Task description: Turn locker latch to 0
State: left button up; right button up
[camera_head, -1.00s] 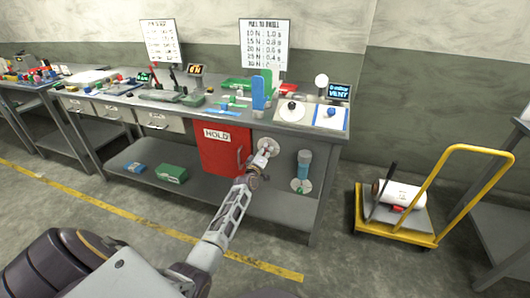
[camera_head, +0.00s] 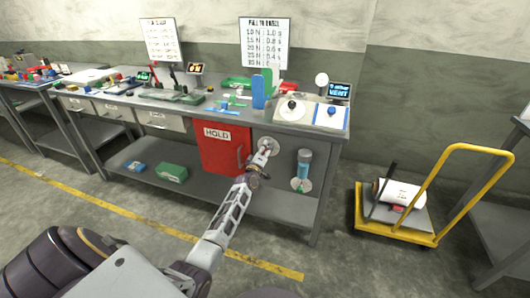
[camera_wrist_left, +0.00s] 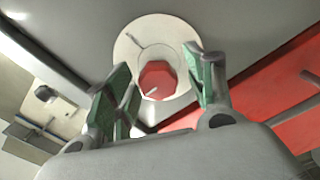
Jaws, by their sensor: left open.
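The locker (camera_head: 222,158) is a red door marked HOLD under the bench. To its right is the round white latch dial (camera_head: 270,142), partly hidden by my left gripper (camera_head: 262,158). In the left wrist view the dial (camera_wrist_left: 133,40) is a pale ring around a red knob (camera_wrist_left: 158,75). No readable 0 shows. My right gripper is not in view.
The bench top (camera_head: 205,110) above holds several tools and signs. A yellow-framed cart (camera_head: 395,232) with a white cylinder stands to the right. The floor in front is open.

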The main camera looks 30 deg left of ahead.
pick_arm(q)
jog(key=shift+s+d, duration=0.1)
jog(key=shift+s, duration=0.1)
jog(key=shift+s+d, duration=0.1)
jog(key=shift+s, duration=0.35)
jog(key=v, duration=1)
jog(key=shift+s, duration=0.3)
jog(key=shift+d, duration=0.15)
dwell(0.6)
